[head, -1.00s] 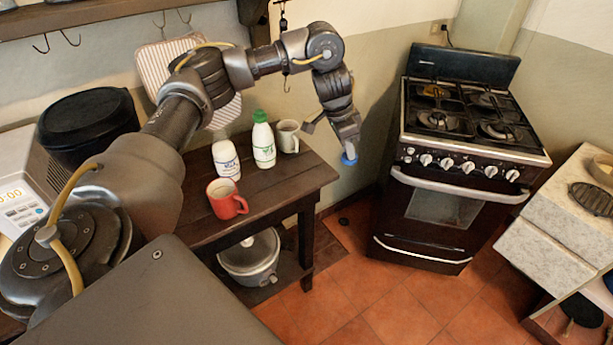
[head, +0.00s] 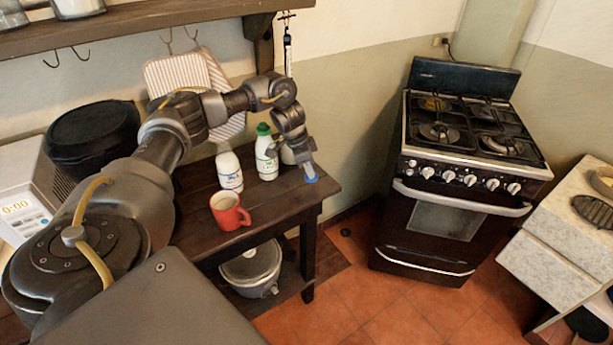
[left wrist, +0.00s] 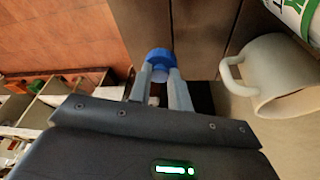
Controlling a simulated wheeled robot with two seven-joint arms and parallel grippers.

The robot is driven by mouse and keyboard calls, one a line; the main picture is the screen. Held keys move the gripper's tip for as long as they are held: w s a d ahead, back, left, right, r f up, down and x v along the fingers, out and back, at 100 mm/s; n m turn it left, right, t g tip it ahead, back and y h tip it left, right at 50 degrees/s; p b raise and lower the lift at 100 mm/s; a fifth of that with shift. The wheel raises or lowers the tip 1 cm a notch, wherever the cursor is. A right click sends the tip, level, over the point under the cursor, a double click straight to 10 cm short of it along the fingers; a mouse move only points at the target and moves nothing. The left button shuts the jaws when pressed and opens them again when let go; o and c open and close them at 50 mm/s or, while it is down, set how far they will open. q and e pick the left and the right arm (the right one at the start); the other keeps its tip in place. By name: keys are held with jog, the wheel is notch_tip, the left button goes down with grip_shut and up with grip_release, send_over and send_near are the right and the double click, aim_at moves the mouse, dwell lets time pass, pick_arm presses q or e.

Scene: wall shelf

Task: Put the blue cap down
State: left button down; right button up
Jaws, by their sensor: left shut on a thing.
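The blue cap (head: 311,180) is at the tip of my left gripper (head: 309,172), over the right end of the dark wooden table (head: 272,205). In the left wrist view the blue cap (left wrist: 160,58) sits between the two grey fingers of my left gripper (left wrist: 160,75), which are shut on it. The wood lies under or just beyond it; I cannot tell whether the cap touches it. My right gripper is in neither view.
A pale mug (left wrist: 275,75) stands beside the gripper, partly hidden in the head view. A green-capped bottle (head: 266,155), a white bottle (head: 229,172) and a red mug (head: 228,211) stand further left. The stove (head: 450,190) is to the right, across the floor.

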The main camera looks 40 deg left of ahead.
aim_at(306, 176)
pick_arm(q)
jog(key=shift+a+f, duration=0.1)
jog(key=shift+a, duration=0.05)
jog(key=shift+a+f, duration=0.15)
jog(key=shift+f, duration=0.8)
jog(key=shift+a+f, duration=0.1)
jog(key=shift+f, duration=0.85)
jog(key=shift+f, duration=0.1)
jog(key=c, duration=1.3)
grip_release()
jog(key=v, duration=1.2)
jog(key=shift+d, duration=0.1)
